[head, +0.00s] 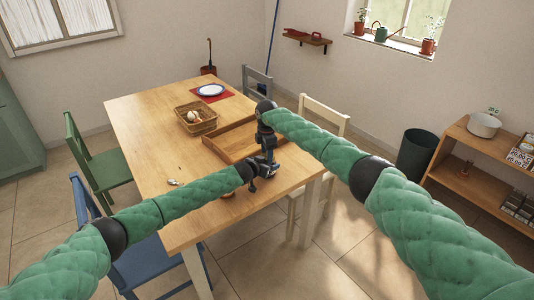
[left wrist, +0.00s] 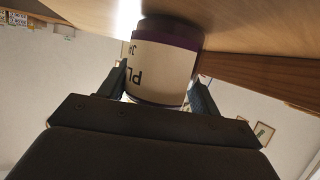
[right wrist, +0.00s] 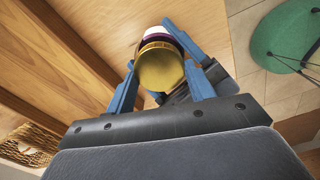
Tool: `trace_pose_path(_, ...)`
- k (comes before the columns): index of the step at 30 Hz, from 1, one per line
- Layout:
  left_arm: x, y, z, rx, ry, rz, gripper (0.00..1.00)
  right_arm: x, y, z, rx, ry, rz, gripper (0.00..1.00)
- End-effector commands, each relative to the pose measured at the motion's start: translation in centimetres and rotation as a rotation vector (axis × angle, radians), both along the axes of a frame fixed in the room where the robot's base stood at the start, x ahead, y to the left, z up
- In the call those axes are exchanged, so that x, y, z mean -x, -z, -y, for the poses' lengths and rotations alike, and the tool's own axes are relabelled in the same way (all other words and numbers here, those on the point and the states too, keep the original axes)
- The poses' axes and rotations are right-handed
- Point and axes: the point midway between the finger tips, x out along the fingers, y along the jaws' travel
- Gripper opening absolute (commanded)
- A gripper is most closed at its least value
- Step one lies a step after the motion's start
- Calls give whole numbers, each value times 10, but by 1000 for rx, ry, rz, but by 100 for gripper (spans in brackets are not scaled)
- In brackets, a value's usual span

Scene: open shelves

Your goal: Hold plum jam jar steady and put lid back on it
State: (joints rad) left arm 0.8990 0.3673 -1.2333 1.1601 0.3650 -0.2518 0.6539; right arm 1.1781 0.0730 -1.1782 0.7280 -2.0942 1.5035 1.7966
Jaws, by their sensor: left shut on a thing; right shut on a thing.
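The plum jam jar (left wrist: 160,75) has a cream label with dark letters and purple jam above and below it. My left gripper (left wrist: 160,88) is shut around its sides, close to the wooden table. The gold lid (right wrist: 160,70) shows in the right wrist view, between the blue fingers of my right gripper (right wrist: 163,85), which is shut on it. The jar's purple and white side (right wrist: 157,38) shows right behind the lid; I cannot tell whether the lid is seated. In the head view my right gripper (head: 265,143) is just above my left gripper (head: 262,170), and they hide the jar.
A wooden tray (head: 215,143) lies on the table (head: 150,135) beside the grippers. A wicker basket (head: 183,122), a blue-rimmed plate (head: 210,90) and a small object (head: 173,182) are also on it. Chairs stand around; the near-left tabletop is mostly clear.

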Motion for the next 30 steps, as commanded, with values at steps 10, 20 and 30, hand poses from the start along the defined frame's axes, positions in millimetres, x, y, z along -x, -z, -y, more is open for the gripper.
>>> trace_pose_path(10, 0, 1, -1, -1, -1, -1, 0, 0, -1, -1, 0, 67, 1, 33)
trace_pose_path(20, 0, 1, -1, -1, -1, -1, 0, 0, 0, -1, 0, 65, 0, 75)
trace_pose_path(30, 0, 1, 0, -1, -1, -1, 0, -1, -20, -1, -1, 63, 2, 75)
